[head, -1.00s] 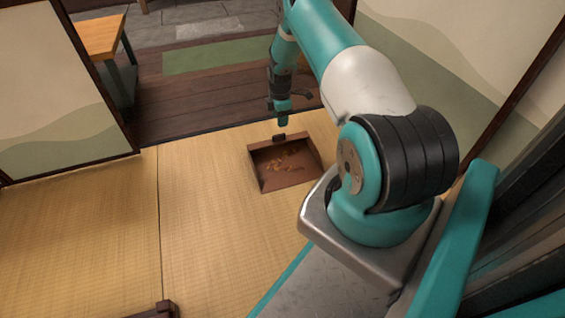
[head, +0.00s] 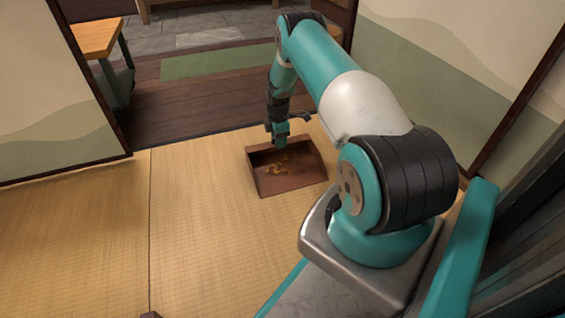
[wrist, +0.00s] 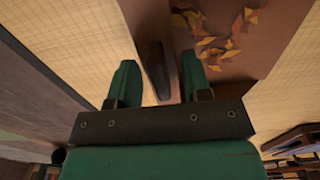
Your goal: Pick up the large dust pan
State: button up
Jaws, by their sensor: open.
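The large dust pan (head: 291,184) is brown and lies on the tatami, with orange and brown leaf-like bits in it. My gripper (head: 281,143) is at its far edge in the head view, hiding the handle there. In the wrist view, my open gripper (wrist: 158,60) has one green finger on each side of the pan's dark handle (wrist: 156,70). The right finger overlaps the edge of the pan body (wrist: 230,65) in the picture. I cannot tell whether either finger touches the pan.
Open tatami (head: 205,215) lies left of and in front of the pan. A dark wooden floor (head: 190,110) begins just beyond it. A wooden table (head: 98,38) stands at the far left. Wall panels (head: 45,120) stand on both sides.

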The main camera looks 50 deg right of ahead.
jog(key=shift+r, duration=0.1)
jog(key=shift+c, duration=0.3)
grip_shut()
notch_tip(320, 180, up, 33)
jog(key=p, duration=2.2)
jog(key=shift+p, duration=0.3)
